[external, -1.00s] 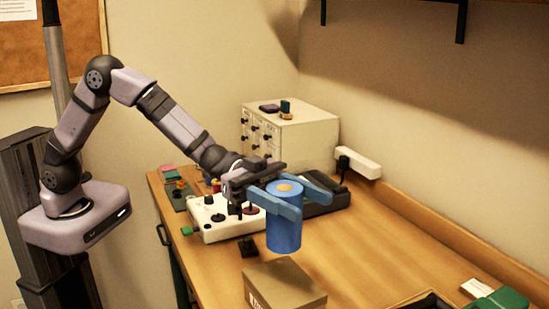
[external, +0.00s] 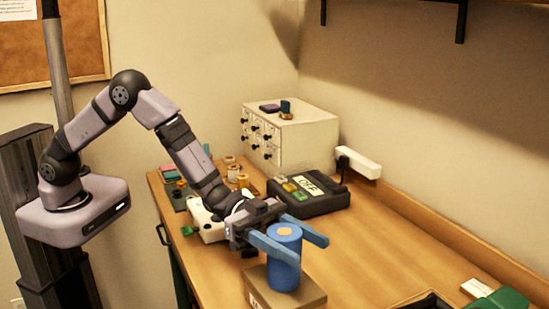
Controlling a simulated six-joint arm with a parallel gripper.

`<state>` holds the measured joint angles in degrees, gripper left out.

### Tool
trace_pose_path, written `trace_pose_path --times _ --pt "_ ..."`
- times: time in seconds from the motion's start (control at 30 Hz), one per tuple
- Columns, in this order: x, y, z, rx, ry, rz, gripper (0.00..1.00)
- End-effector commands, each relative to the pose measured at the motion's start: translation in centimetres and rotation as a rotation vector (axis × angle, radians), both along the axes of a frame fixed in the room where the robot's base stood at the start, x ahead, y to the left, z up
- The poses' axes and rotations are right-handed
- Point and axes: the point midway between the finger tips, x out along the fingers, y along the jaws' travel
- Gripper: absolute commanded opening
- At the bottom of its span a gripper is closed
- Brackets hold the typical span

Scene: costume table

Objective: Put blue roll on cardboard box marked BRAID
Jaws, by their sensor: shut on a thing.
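The blue roll (external: 284,262) stands upright between the long blue fingers of my gripper (external: 286,240), which is shut on it. Its top shows a pale tan centre. The roll is at the cardboard box (external: 259,287), with its lower end over the box's top face. I cannot tell whether it touches the box or is just above it. The box is brown and closed, near the front of the wooden table. A pale label shows at its lower left, but its marking cannot be read here.
A black case with coloured keys (external: 311,194) and a white control box (external: 207,222) lie behind my gripper. A white drawer cabinet (external: 308,138) stands at the back. A dark tray (external: 428,301) and green item (external: 505,298) are at front right. The table (external: 375,240) right of the box is clear.

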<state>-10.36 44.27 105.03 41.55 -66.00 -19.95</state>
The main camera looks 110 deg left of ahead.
Motion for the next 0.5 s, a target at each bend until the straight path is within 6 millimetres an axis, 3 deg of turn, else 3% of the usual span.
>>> trace_pose_path --times 0.43,0.47,0.5 --pt "0.01 -0.01 -0.56 0.000 -0.002 0.000 0.27" --pt "0.00 0.00 -0.44 0.000 -0.001 0.000 0.59" --pt "-0.01 -0.01 -0.41 0.000 -0.001 0.000 0.69"
